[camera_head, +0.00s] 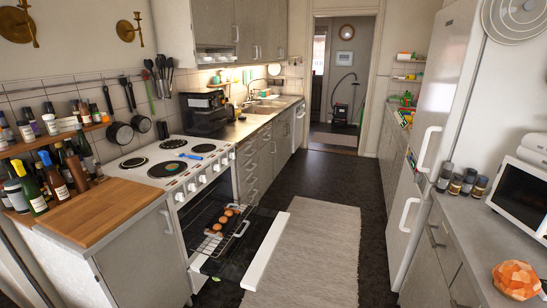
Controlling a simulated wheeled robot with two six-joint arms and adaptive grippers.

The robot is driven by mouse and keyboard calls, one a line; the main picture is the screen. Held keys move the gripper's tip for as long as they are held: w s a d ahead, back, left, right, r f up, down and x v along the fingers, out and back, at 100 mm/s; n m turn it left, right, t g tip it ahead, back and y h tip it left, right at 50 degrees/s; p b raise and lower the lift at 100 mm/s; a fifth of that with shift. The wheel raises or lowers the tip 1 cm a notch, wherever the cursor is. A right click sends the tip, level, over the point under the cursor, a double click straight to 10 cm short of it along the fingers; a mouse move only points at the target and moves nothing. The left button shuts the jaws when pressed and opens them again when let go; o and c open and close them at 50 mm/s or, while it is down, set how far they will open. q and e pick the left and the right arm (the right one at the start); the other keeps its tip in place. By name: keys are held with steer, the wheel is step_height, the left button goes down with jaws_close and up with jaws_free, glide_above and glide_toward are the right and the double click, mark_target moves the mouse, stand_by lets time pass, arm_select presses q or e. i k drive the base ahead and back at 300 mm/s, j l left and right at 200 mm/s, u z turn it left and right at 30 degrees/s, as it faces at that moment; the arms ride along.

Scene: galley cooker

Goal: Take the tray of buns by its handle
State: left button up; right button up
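The tray of buns (207,246) is low at the white cooker, at the open oven. Several round brown buns (222,222) lie on it in rows. A pale handle (243,229) shows at the tray's right side. The oven door (268,250) is folded down, its white front edge toward the rug. I cannot tell whether the tray rests on a rack or on the door. Neither of my grippers is in view.
The white cooker (178,158) has dark hotplates and a blue object on top. A wooden worktop (105,210) with bottles is at the left. A light rug (315,240) covers the floor. The fridge (435,120) and right counter (475,235) bound the aisle.

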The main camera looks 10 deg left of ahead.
mark_target(221, 224)
steer(key=i+u, duration=0.4)
steer(key=i+l+u, duration=0.15)
steer(key=i+u, duration=0.3)
steer(key=i, duration=0.15)
steer(key=i+l+u, duration=0.8)
steer(key=i, duration=0.1)
